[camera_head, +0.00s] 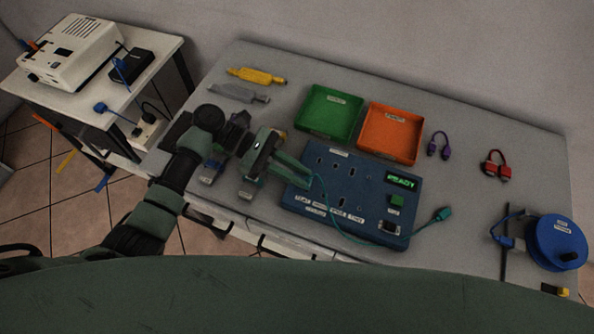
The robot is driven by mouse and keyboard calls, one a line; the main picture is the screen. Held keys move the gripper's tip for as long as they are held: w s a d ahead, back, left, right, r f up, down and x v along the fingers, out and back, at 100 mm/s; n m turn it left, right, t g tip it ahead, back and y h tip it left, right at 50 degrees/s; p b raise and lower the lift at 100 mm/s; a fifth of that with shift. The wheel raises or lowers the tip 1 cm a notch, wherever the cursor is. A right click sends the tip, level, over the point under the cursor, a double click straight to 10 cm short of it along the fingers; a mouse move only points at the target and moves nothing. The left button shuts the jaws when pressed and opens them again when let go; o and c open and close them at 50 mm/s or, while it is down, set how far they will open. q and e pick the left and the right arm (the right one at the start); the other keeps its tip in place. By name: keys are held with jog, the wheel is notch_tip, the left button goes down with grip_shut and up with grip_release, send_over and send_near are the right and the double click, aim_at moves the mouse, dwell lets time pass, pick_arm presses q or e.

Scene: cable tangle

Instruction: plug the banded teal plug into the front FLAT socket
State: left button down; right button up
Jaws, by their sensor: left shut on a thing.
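My left gripper (305,178) is over the left part of the blue socket board (342,185), shut on the near end of the teal cable (333,229). The plug at that end is mostly hidden by the fingers, and I cannot make out a band. The cable loops over the board's front to a teal plug (443,213) lying on the table at the right. The board's front labels start with FLAT (306,198) at the left. I cannot clearly see the front FLAT socket near the gripper. My right gripper is not in view.
A green tray (330,135) and an orange tray (418,152) stand behind the board. A purple cable (439,143), a red cable (496,166) and a blue reel (557,242) are at the right. Yellow (256,76) and grey (238,93) items lie at back left.

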pick_arm(q)
jog(key=shift+f+b, duration=0.3)
jog(key=shift+f, duration=0.85)
jog(key=c, duration=1.3)
grip_release()
jog(key=shift+o, duration=0.2)
jog(key=b+v, duration=0.1)
jog(key=v, duration=0.7)
jog(key=shift+b, duration=0.3)
